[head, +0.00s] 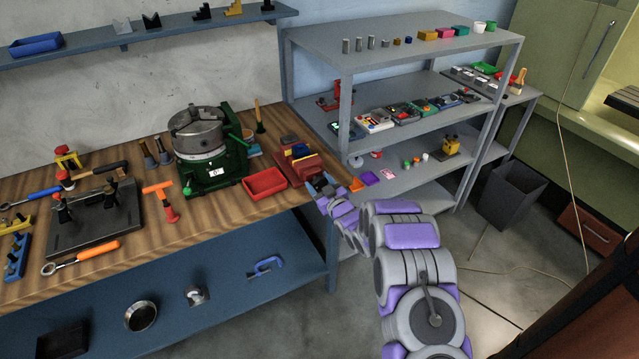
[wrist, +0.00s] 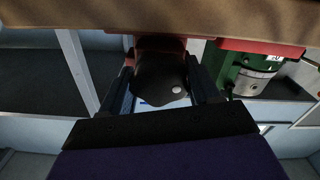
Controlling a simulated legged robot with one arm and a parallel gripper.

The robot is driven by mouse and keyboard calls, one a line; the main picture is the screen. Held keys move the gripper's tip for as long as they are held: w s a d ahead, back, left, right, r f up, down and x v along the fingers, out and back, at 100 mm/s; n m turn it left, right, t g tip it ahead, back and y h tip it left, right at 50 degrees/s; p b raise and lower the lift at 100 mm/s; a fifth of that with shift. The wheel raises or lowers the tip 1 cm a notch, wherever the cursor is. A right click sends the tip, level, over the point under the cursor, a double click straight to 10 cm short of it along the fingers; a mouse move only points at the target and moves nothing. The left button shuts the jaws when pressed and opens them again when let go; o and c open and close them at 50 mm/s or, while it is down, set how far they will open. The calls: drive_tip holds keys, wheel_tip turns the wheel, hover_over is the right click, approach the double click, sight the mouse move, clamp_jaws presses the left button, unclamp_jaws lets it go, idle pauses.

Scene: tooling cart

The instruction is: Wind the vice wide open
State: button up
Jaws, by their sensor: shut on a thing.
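The red vice (head: 296,165) stands near the right end of the wooden bench, with blue and yellow pieces showing at its top. My gripper (head: 322,187) is at the vice's near right end, by the bench corner. In the wrist view, the two dark fingers of my gripper (wrist: 162,88) are on either side of a dark rounded knob (wrist: 160,75) with a small white dot. My gripper is shut on this knob. Red vice body (wrist: 160,43) shows behind the knob. The gap between the vice jaws is not clear in either view.
A red tray (head: 264,184) lies left of the vice, in front of the green rotary table (head: 205,150). A grey shelf unit (head: 410,55) with several small items stands close on the right. A dark bin (head: 513,194) stands on the floor beyond it.

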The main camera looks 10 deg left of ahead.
drive_tip(key=n, duration=0.4)
drive_tip(key=shift+a+n+b, duration=0.1)
drive_tip(key=shift+n+b, duration=0.2)
drive_tip(key=shift+b, duration=0.05)
drive_tip(key=shift+s+n+b, duration=0.1)
drive_tip(key=shift+n+b, duration=0.65)
drive_tip(key=shift+n, duration=0.85)
drive_tip(key=shift+a+n, duration=0.1)
drive_tip(key=shift+n, duration=0.2)
drive_tip(key=o, duration=1)
drive_tip(key=shift+c, duration=0.2)
drive_tip(key=shift+f, duration=0.1)
drive_tip(key=shift+f, duration=0.1)
